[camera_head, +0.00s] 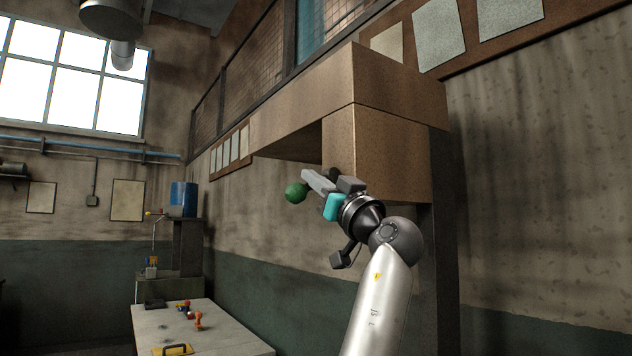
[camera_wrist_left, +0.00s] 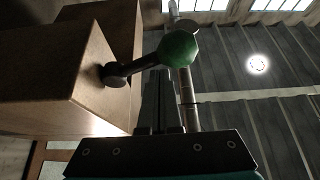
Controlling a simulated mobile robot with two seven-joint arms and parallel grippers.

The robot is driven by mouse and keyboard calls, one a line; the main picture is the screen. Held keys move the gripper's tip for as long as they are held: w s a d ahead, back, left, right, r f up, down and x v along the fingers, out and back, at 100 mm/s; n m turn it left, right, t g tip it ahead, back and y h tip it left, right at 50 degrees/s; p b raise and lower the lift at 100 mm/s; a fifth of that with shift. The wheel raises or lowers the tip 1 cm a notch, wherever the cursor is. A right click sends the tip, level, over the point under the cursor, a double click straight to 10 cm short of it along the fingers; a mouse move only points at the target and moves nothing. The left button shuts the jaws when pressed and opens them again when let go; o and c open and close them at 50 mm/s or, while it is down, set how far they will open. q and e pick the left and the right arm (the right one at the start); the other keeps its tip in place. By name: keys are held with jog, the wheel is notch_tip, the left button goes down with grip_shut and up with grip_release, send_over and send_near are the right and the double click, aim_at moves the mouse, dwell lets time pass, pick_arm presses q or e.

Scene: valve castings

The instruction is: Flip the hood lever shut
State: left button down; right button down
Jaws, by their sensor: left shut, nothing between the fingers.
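The hood (camera_head: 400,87) is a brown, boxy shell high on the wall in the head view. Its lever ends in a green ball knob (camera_head: 296,193), just left of and below my left gripper's fingertips. My left gripper (camera_head: 307,176) is shut and empty, beside the hood's lower part; in the head view it hides most of the lever. In the left wrist view, the dark lever arm (camera_wrist_left: 131,68) runs from a pivot on the hood's side to the green knob (camera_wrist_left: 179,48). The closed fingers lie just below the knob there; I cannot tell whether they touch it. My right gripper is out of view.
A pale table (camera_head: 205,335) with small coloured parts stands low at the left. A blue drum (camera_head: 183,197) sits on a stand behind it. The air left of the knob looks clear. The wall with pinned sheets runs behind the hood.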

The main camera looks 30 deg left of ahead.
pick_arm(q)
jog(key=shift+w+f, duration=0.1)
jog(key=shift+f, duration=0.35)
dwell(0.3)
jog(key=b+v, duration=0.4)
jog(key=v, duration=1.1)
jog(key=shift+d+f, duration=0.1)
